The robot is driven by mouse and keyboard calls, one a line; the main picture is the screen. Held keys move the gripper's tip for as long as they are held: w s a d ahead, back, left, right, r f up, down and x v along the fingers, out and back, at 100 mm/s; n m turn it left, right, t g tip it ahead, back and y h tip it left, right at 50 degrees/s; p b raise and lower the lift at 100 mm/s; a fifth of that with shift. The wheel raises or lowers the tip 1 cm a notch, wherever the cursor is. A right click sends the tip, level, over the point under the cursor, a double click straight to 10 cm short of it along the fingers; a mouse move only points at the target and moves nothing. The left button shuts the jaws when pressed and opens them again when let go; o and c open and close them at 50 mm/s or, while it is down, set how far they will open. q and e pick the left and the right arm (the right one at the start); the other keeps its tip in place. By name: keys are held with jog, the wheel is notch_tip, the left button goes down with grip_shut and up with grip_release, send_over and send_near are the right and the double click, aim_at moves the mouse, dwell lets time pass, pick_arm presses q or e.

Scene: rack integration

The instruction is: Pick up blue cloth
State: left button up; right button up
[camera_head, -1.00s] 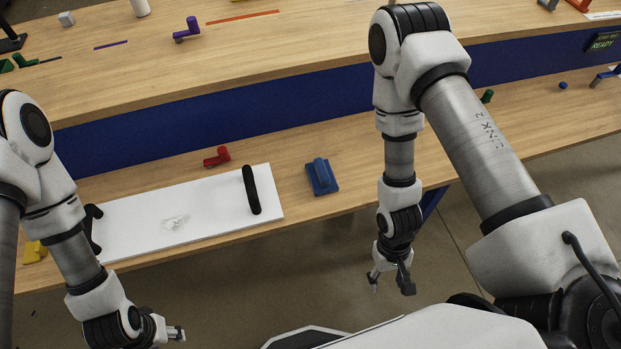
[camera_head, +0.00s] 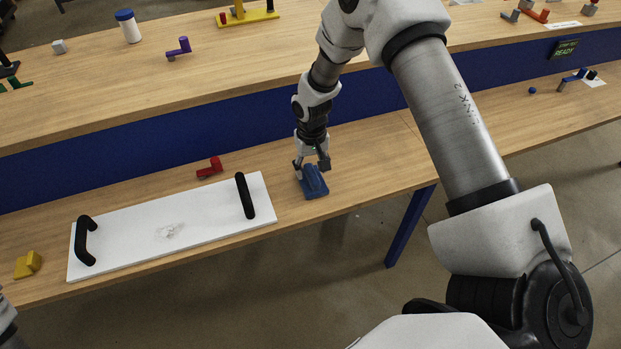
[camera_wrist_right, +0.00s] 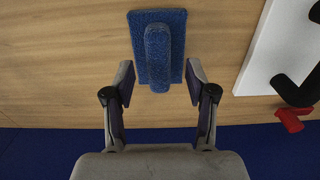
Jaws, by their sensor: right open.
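The blue cloth (camera_head: 314,183) lies on the lower wooden bench, right of the white board. It is a flat blue pad with a raised ridge along its middle. In the right wrist view the cloth (camera_wrist_right: 158,48) sits ahead of the fingertips, its near end reaching between them. My right gripper (camera_head: 312,166) is above the cloth's far end in the head view. In the right wrist view the gripper (camera_wrist_right: 160,82) is open, with one finger on each side of the ridge and nothing held. My left gripper is out of view; only a bit of my left arm shows at the lower left edge.
A white board (camera_head: 205,225) with two black handles lies left of the cloth, a whitish smudge on it. A red part (camera_head: 210,168) and a yellow part (camera_head: 28,265) lie nearby. A blue panel (camera_head: 200,140) rises behind.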

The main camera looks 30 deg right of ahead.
notch_tip(320, 180, down, 2)
jog(key=shift+d+f, duration=0.1)
jog(key=shift+f, duration=0.15)
grip_shut()
jog(key=shift+r, duration=0.1)
